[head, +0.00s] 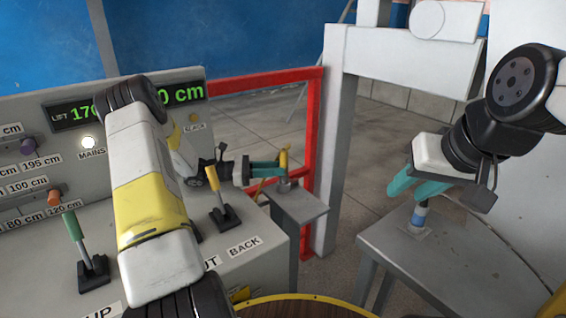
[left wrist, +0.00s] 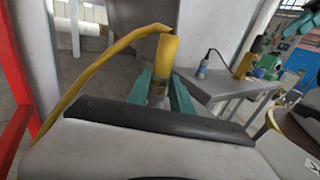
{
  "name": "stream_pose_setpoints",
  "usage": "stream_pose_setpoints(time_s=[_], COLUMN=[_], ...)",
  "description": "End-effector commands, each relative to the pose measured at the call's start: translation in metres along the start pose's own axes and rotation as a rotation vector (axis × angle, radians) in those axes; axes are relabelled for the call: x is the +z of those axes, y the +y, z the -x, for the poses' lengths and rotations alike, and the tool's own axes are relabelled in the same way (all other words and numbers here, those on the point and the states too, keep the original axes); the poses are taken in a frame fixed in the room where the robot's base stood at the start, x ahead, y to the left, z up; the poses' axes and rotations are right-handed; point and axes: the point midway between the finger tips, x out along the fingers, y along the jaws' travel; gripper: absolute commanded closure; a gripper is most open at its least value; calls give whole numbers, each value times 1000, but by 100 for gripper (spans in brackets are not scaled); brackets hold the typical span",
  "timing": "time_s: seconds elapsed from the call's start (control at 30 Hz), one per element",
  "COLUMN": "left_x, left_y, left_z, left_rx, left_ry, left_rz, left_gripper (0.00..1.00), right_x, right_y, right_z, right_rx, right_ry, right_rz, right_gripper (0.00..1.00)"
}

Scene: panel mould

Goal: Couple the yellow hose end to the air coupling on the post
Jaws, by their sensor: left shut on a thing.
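The yellow hose end (head: 283,158) is upright between the teal fingers of my left gripper (head: 278,168), which is shut on it. It sits directly over a small grey fitting (head: 286,186) on a narrow grey stand (head: 302,207); I cannot tell if they touch. In the left wrist view the hose end (left wrist: 166,54) stands above the fingertips (left wrist: 160,80), and its yellow hose bends off left and down. The fingers partly hide what is below it. My right gripper (head: 416,190) appears open, just above a blue and white cylinder (head: 420,214) on a grey table.
A control panel with levers (head: 90,262) and labels fills the left. A red frame (head: 315,130) and a white post (head: 342,150) stand close behind the left gripper. The grey table (head: 455,265) is at the right. Floor shows between stand and table.

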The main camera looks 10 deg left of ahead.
Motion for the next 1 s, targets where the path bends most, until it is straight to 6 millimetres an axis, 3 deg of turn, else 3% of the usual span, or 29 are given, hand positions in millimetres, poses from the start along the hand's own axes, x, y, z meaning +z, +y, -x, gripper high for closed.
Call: stream_pose_setpoints(time_s=[0.13,0.17,0.3,0.67,1.0], left_x=[-4,-4,-4,-4,-5], left_y=[0,0,0,0,1], left_z=[0,0,0,6,60], left_rx=[0,0,0,2,4], left_ry=[-1,-1,0,1,1], left_rz=[0,0,0,0,-1], left_gripper=[100,71,48,48,48], right_x=[0,0,0,0,0], right_y=[0,0,0,0,0], right_z=[0,0,0,0,0], right_rx=[0,0,0,0,0], right_ry=[0,0,0,0,0], right_rz=[0,0,0,0,0], right_gripper=[64,64,64,64,64])
